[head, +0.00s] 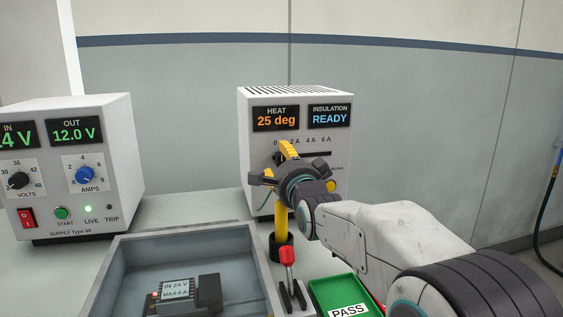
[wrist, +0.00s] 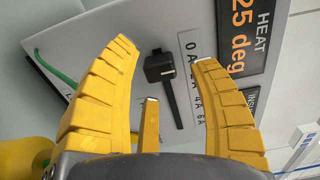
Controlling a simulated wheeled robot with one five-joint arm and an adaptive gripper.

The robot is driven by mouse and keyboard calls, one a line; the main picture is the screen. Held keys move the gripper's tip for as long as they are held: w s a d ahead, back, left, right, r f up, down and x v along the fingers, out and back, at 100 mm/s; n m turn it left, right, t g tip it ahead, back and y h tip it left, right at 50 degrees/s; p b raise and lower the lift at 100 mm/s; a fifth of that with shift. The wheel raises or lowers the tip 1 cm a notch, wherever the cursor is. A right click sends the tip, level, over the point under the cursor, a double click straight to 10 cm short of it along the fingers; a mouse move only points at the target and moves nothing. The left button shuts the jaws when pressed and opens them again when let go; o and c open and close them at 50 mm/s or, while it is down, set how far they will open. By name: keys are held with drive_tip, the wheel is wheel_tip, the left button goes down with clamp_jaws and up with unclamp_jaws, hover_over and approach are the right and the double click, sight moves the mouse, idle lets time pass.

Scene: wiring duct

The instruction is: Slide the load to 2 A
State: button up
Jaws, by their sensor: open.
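The load slider is a black knob (wrist: 160,68) on a dark straight track (wrist: 173,108) on the front of the tester box (head: 245,125). In the wrist view the knob is near the 0 end of the 0 to 6 A scale; its exact reading is unclear. My gripper (wrist: 164,52) is open, with its yellow fingers either side of the knob in the picture and no contact seen. In the head view my gripper (head: 286,156) is in front of the box and hides the knob and part of the scale. The displays read HEAT 25 deg (head: 276,119) and INSULATION READY (head: 329,116).
A power supply (head: 122,150) stands at left. A grey bin (head: 180,240) holding a dark module (head: 178,291) is in front. A yellow upright piece (head: 281,218) stands below my gripper. A red-tipped lever (head: 288,257) and green PASS tray (head: 335,289) are nearby.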

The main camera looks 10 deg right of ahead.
drive_tip(key=shift+w, duration=0.9)
drive_tip(key=shift+c, duration=0.3)
drive_tip(key=shift+f, duration=0.1)
clamp_jaws()
